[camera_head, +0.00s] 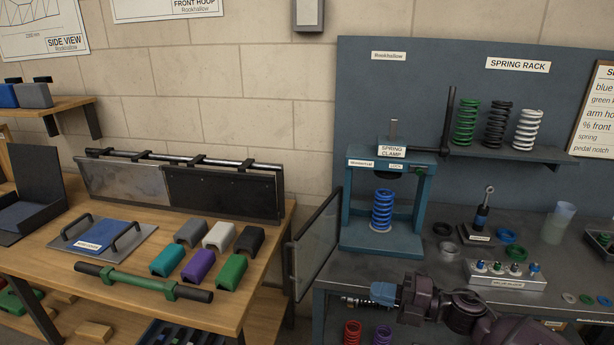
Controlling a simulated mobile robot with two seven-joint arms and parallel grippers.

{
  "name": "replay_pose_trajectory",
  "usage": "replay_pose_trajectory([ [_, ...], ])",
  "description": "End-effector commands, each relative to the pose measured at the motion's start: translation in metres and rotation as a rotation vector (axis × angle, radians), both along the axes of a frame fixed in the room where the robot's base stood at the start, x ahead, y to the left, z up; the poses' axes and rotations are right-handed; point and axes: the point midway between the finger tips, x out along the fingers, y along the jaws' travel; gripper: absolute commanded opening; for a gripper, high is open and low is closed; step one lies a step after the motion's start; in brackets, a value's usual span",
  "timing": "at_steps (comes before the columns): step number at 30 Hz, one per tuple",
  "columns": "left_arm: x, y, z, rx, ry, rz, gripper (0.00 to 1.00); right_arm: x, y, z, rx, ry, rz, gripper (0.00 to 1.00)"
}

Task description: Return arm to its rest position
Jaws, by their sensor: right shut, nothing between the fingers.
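My right arm comes in from the bottom right, low in front of the grey bench. Its gripper (350,301) points left near the bench's front edge, with its fingers together and nothing seen between them. The fingertips are small and hard to make out. My left gripper is not in the view. The spring clamp (392,152) stands on the bench behind the right arm, with a blue spring (382,211) upright inside it.
The clear guard door (316,250) stands open left of the clamp. A wooden table (222,308) with coloured blocks and a green bar (143,282) is at left.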

Motion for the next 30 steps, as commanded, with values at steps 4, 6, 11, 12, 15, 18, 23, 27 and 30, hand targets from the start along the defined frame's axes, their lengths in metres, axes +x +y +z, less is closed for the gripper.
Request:
replay_pose_trajectory([
  [4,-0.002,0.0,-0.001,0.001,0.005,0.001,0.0,0.022,-0.008,0.016,0.079,0.04,-0.159,0.0],
  [6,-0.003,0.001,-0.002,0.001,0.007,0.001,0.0,0.034,-0.01,0.032,0.152,0.067,-0.246,0.0],
  [11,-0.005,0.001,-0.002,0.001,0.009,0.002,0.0,0.039,-0.02,0.034,0.348,0.219,-0.456,0.0],
  [12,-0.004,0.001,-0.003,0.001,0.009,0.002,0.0,0.036,-0.024,0.028,0.4,0.274,-0.512,0.0],
  [15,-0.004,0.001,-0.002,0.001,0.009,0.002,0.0,0.021,-0.037,0.003,0.535,0.445,-0.665,0.0],
  [18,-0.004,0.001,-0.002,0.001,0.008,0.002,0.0,-0.004,-0.049,-0.029,0.652,0.623,-0.8,0.0],
  [23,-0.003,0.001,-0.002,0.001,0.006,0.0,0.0,-0.057,-0.064,-0.082,0.801,0.881,-0.981,0.0],
  [27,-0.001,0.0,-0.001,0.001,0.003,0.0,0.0,-0.11,-0.074,-0.122,0.908,1.063,-1.107,0.0],
  [30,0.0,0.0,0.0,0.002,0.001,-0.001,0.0,-0.149,-0.079,-0.144,0.975,1.149,-1.177,0.0],
])
